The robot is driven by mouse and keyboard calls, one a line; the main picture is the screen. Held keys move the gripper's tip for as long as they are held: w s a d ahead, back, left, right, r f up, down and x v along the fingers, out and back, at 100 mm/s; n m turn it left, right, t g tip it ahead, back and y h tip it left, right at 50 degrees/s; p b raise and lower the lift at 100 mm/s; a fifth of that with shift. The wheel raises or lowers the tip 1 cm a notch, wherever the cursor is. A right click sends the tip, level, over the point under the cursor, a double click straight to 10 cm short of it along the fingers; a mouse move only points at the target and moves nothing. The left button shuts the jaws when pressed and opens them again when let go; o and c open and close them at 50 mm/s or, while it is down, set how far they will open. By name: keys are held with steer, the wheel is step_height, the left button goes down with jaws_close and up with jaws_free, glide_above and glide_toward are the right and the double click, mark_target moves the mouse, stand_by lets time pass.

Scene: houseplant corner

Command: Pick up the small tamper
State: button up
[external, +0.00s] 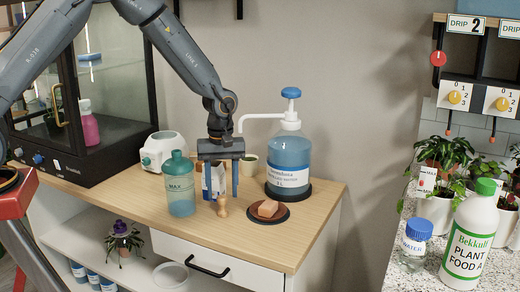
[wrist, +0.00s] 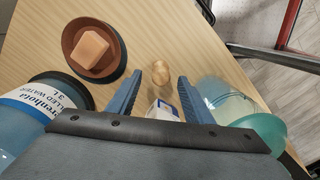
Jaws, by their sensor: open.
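The small tamper (external: 222,205) is a light wooden piece standing on the cabinet top. In the wrist view its rounded top (wrist: 160,72) shows just ahead of the fingertips, between their lines. My gripper (external: 221,194) points down over the cabinet top with its two blue fingers apart, and nothing is between them. The fingers also show in the wrist view (wrist: 160,76). The tamper's lower part is hard to make out from above.
A teal-capped bottle (external: 180,185) stands close left, a small blue-and-white packet (external: 214,180) behind. A large pump bottle (external: 288,160) stands back right. A brown saucer (external: 253,218) holds a pinkish block (external: 268,208). The cabinet's front edge is near; its front right is clear.

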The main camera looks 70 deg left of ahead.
mark_target(222, 197)
steer(key=shift+s+f+p, duration=0.15)
steer(key=shift+f+p, duration=0.55)
steer(key=shift+f, duration=1.55)
steer(key=shift+c, duration=0.4)
steer(key=c, duration=1)
